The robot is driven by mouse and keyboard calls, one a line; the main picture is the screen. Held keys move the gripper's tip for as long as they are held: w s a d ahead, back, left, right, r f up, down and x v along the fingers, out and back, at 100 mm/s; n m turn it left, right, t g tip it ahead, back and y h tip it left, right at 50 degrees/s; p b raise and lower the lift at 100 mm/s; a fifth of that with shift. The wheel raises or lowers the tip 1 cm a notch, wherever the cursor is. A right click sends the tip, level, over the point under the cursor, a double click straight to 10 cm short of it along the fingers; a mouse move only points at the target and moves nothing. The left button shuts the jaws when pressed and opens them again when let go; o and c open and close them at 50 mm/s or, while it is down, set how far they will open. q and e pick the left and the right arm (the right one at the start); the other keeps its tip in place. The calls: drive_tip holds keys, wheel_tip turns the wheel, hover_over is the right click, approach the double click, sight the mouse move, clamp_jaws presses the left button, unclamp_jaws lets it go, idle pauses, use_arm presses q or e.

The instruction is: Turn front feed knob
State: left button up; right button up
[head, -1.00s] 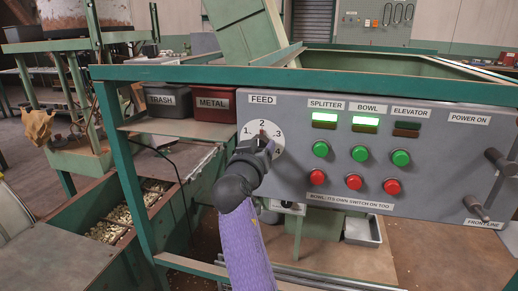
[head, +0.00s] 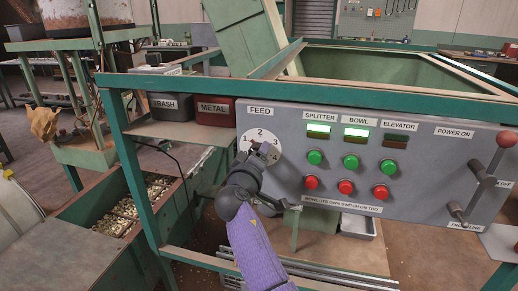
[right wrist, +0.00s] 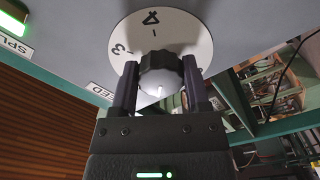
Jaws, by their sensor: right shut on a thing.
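The front feed knob (right wrist: 160,72) is a dark, ribbed knob in the middle of a white numbered dial (head: 244,150) under the FEED label on the grey panel. My right gripper (right wrist: 158,82) is shut on it, one finger on each side. In the right wrist view a small white mark shows on the knob's face, and the numbers 3 and 4 show on the dial. In the head view my right gripper (head: 260,158) hides most of the knob and the dial's lower part, so its setting is hard to read. My left gripper is out of view.
The panel holds green buttons (head: 315,157), red buttons (head: 345,187) and indicator lights; SPLITTER and BOWL are lit. Levers (head: 459,210) stick out at its right. TRASH (head: 165,106) and METAL (head: 214,110) bins sit on a shelf at left. A green frame rail (head: 300,90) runs above.

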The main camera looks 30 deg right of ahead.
drive_tip(key=shift+r+n+p, duration=0.1)
drive_tip(key=shift+n+p, duration=0.65)
drive_tip(key=shift+n, duration=1.05)
drive_tip(key=o, duration=1.3)
drive_tip(key=shift+a, duration=0.1)
